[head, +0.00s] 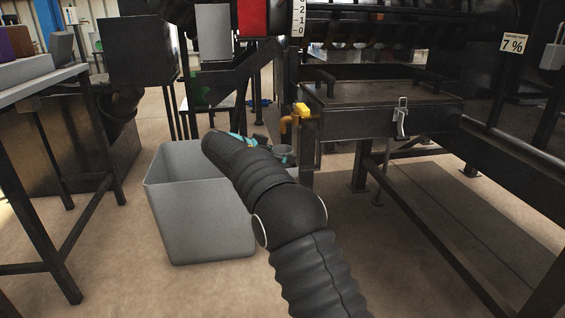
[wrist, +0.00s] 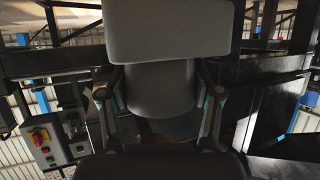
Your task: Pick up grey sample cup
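The grey sample cup fills the top middle of the wrist view, with a broad part (wrist: 165,32) above a narrower part (wrist: 160,88). My gripper (wrist: 160,75) has one finger on each side of the narrower part. Both fingers look flush against it, with no clear gap. In the head view my gripper (head: 272,147) is mostly hidden behind my black sleeved arm; only teal-marked pieces show. I cannot clearly make out the cup there.
A grey open bin (head: 200,225) stands on the floor left of my arm. A yellow-handled valve (head: 302,109) on an orange pipe is just above and right of the gripper. The black press frame (head: 390,125) fills the right; a dark table (head: 40,85) stands left.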

